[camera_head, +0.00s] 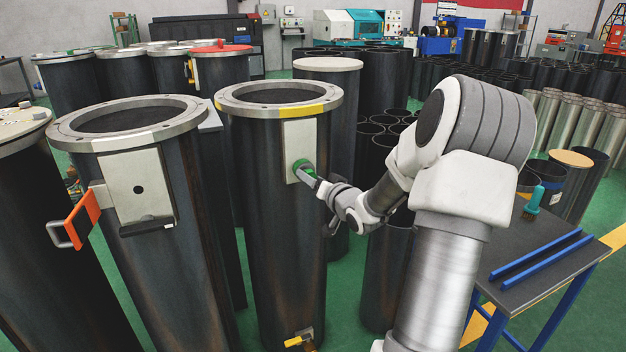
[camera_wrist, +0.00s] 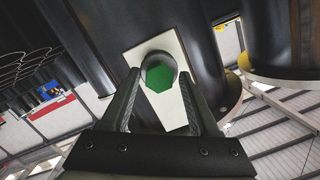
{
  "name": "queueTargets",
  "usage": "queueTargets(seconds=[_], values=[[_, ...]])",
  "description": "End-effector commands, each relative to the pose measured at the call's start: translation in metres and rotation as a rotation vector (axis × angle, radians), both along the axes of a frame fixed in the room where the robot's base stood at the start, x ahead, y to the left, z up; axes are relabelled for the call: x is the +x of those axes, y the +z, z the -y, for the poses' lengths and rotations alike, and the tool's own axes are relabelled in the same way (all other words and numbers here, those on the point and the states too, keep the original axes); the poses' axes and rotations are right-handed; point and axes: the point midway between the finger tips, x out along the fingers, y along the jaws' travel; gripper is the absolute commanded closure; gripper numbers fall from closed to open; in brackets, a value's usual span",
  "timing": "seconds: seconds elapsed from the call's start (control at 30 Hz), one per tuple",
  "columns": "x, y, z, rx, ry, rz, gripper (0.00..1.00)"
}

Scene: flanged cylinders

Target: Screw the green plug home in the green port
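The green port (camera_head: 301,165) shows as a green ring on a pale plate (camera_head: 300,140) on the side of the middle dark flanged cylinder. My gripper (camera_head: 311,174) reaches it from the right. In the wrist view, the green plug (camera_wrist: 159,76) shows a green hexagonal face with a grey rim between my fingertips (camera_wrist: 160,80). The port is hidden behind the plug there, and I cannot tell how deep the plug sits.
The left flanged cylinder (camera_head: 150,220) carries a plate with a dark hole and an orange handle (camera_head: 80,220). A yellow-handled valve (camera_head: 297,341) is low on the middle cylinder. A table (camera_head: 540,262) with blue bars stands at right. More cylinders crowd behind.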

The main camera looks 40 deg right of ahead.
Motion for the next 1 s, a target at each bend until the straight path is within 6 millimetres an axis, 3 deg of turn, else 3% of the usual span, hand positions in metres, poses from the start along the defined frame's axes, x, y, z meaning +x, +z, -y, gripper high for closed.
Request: queueTargets(seconds=[0.37, 1.0], values=[[-0.001, 0.000, 0.000, 0.000, -0.001, -0.002, 0.25], [-0.038, 0.005, -0.005, 0.000, -0.001, -0.002, 0.25]])
